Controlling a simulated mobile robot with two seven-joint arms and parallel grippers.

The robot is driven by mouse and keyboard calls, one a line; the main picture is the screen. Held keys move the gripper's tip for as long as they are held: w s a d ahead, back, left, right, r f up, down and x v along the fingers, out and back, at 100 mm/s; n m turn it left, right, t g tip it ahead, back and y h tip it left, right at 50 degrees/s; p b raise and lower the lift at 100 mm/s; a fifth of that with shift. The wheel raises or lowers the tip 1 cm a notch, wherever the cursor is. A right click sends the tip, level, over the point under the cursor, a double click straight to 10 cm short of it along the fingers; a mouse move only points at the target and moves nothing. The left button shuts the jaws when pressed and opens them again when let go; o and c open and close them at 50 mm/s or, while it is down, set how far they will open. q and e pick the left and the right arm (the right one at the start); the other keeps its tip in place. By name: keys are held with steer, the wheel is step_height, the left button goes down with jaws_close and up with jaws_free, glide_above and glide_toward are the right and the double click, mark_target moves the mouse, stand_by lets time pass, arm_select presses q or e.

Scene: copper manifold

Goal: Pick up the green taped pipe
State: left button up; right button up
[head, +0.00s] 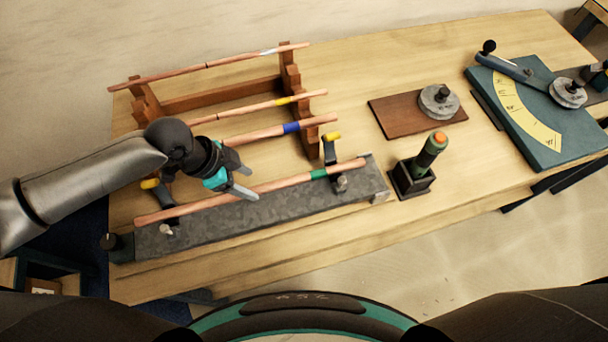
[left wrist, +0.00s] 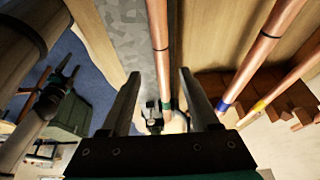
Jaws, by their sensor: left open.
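The green taped pipe (head: 283,184) is a copper pipe with a green band near its right end. It lies lengthwise above a grey metal base (head: 215,221), at its two clamp posts. My left gripper (head: 249,182) is open above the middle of the pipe. In the left wrist view the pipe (left wrist: 158,45) runs between the two spread fingers of the gripper (left wrist: 158,95), and I cannot tell whether they touch it. My right gripper is not in view.
A wooden rack (head: 222,94) behind holds copper pipes with white, yellow and blue bands. To the right stand a dark holder with a green, orange-topped tool (head: 432,152), a brown board (head: 400,116) with a metal disc, and a teal bending plate (head: 530,120).

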mark_target(261, 187)
arm_select(q)
steer(key=shift+x, duration=2.35)
steer(key=shift+w, duration=0.15)
jaws_close()
